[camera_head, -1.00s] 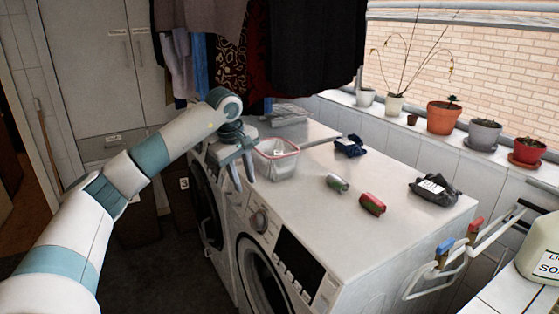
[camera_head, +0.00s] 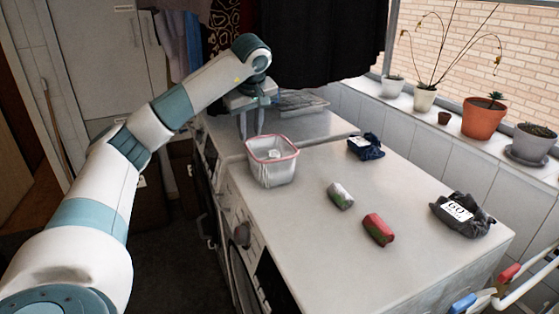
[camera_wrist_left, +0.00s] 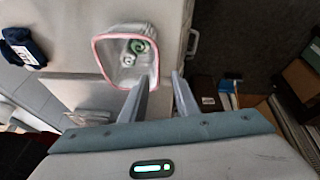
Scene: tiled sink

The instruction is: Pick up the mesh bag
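The white, open-topped container with a pink rim (camera_head: 272,176) looks like the mesh bag. It stands upright near the left edge of the white machine top. In the left wrist view the mesh bag (camera_wrist_left: 104,62) shows its open mouth, with rolled pale green and white items (camera_wrist_left: 138,46) inside. My left gripper (camera_head: 251,136) is open and empty, at the bag's far left side in the head view. In the left wrist view its fingers (camera_wrist_left: 160,76) are apart, and one overlaps the rim. I cannot tell if it touches. My right gripper is not in view.
Dark clothes (camera_head: 325,40) hang behind the gripper. Potted plants line the windowsill.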

